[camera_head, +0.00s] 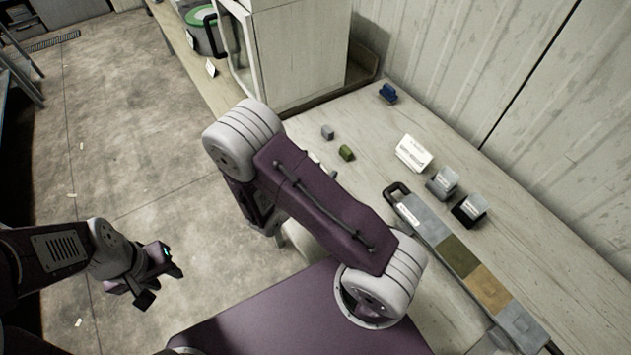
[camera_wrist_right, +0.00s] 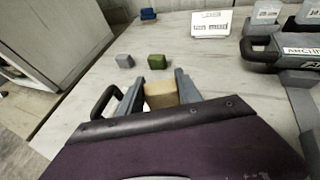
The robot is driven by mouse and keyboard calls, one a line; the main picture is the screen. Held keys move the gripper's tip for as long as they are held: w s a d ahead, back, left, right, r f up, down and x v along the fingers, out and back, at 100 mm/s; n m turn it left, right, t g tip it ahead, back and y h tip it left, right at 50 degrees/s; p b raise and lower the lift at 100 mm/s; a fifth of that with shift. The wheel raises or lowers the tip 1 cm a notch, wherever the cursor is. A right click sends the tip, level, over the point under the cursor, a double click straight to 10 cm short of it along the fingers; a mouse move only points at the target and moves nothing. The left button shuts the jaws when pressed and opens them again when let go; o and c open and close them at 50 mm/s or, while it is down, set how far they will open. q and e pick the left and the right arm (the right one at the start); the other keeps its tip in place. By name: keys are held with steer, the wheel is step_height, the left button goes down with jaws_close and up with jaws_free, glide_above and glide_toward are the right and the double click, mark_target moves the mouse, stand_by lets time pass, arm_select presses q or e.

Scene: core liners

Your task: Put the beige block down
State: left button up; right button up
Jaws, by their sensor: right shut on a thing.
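The beige block (camera_wrist_right: 161,95) is between the two fingers of my right gripper (camera_wrist_right: 158,92) in the right wrist view. The gripper is shut on it, and the pale tabletop (camera_wrist_right: 105,82) lies beyond. I cannot tell whether the block touches the table. In the head view my right arm hides most of this gripper and the block. My left gripper (camera_head: 162,285) is at the lower left of the head view, over the floor, with its fingers apart and empty.
A grey block (camera_head: 327,132) and a green block (camera_head: 346,153) stand nearby on the table. A blue block (camera_head: 388,92) is further back. A white label card (camera_head: 413,153), two small containers (camera_head: 443,181) and a long tray with coloured sections (camera_head: 459,256) are to the right. A cabinet (camera_head: 298,55) stands behind.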

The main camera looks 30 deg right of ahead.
steer(key=shift+w+a+f, duration=0.25)
steer(key=shift+w+f, duration=0.15)
steer(key=shift+w, duration=0.15)
steer(key=shift+w+a+f, duration=0.25)
steer(key=shift+w+f, duration=0.1)
steer(key=shift+w, duration=0.15)
step_height(320, 180, down, 3)
steer(key=shift+s+f, duration=0.1)
steer(key=shift+f, duration=0.4)
steer(key=shift+f, duration=0.2)
steer(key=o, duration=1.3)
